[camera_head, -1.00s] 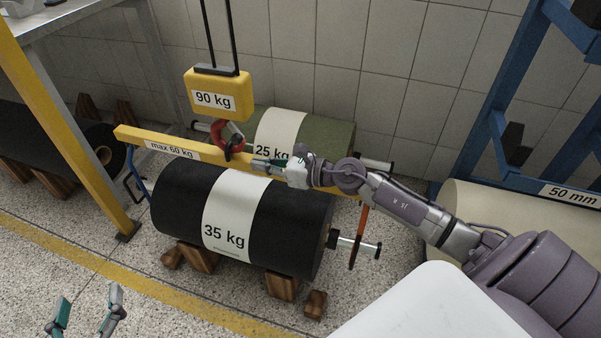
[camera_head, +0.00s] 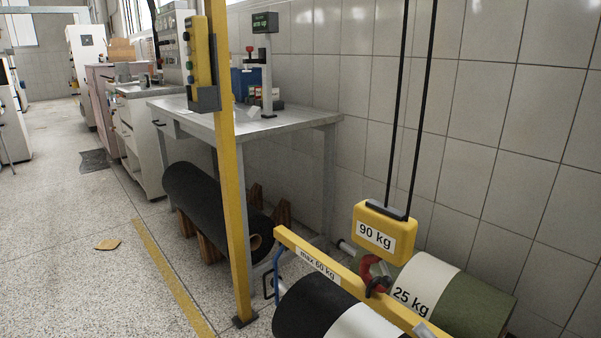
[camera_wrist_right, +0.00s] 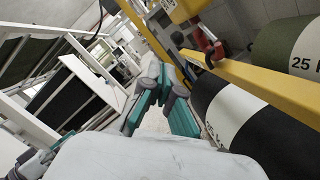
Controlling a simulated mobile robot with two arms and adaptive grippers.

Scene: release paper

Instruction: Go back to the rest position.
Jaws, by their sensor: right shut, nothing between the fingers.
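My right gripper (camera_wrist_right: 160,82) shows in the right wrist view, with teal and grey fingers. It is shut with nothing between the fingers, in free space left of the yellow beam (camera_wrist_right: 265,90). No gripper can be made out clearly in the head view. My left gripper is not seen in either current view.
The yellow beam (camera_head: 345,279) hangs by a red hook (camera_head: 374,273) under a yellow 90 kg block (camera_head: 383,232). A black roll (camera_head: 305,306) and a green roll (camera_head: 470,306) lie beside it. A yellow post (camera_head: 232,190) stands before a grey table (camera_head: 290,124). Open floor lies left.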

